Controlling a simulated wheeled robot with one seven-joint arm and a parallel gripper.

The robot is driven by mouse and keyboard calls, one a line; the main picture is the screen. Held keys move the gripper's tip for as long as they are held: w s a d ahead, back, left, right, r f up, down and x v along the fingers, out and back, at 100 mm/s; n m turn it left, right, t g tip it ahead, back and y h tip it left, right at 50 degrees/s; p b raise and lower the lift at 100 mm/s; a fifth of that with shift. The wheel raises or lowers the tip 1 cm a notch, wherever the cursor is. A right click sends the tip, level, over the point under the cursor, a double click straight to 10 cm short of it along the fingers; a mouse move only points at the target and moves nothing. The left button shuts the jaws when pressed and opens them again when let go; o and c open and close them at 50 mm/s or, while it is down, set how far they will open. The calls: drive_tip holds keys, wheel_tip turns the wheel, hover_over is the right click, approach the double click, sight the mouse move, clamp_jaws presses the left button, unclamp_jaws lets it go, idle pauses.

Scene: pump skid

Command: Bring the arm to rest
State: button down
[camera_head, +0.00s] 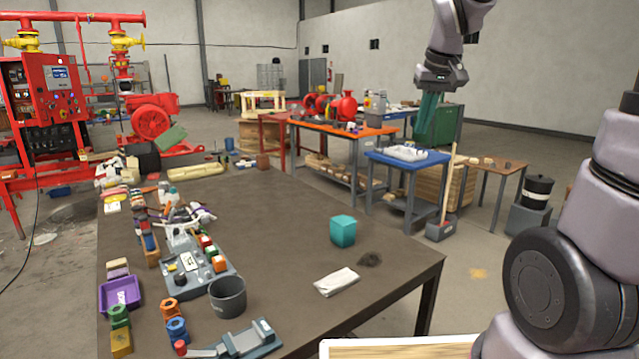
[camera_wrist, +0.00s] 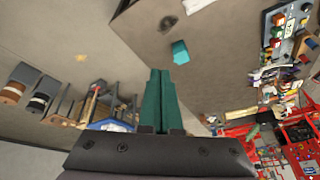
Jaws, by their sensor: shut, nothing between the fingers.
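My gripper (camera_head: 428,116) hangs in the air at the upper right of the head view, pointing down, with its teal fingers together and nothing held. In the wrist view the fingers (camera_wrist: 160,85) also lie side by side, closed and empty. My arm is raised, and its lower links fill the right edge of the head view. The gripper is well above and beyond the right side of the brown table (camera_head: 290,215), touching nothing.
A teal block (camera_head: 343,231), a white cloth (camera_head: 336,282) and a grey cup (camera_head: 228,296) sit on the table. Several fittings and tools crowd its left side. A blue table (camera_head: 432,159) and an orange bench (camera_head: 345,130) stand behind. The table's right middle is mostly clear.

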drive_tip(key=s+d+r+m+t, duration=0.1)
drive_tip(key=s+m, duration=0.1)
drive_tip(key=s, duration=0.6)
drive_tip(key=s+d+r+m+t+y, duration=0.1)
drive_tip(key=s+r+m, duration=0.1)
drive_tip(key=s, duration=0.6)
drive_tip(key=shift+s+t, duration=0.35)
drive_tip(key=shift+t, duration=0.05)
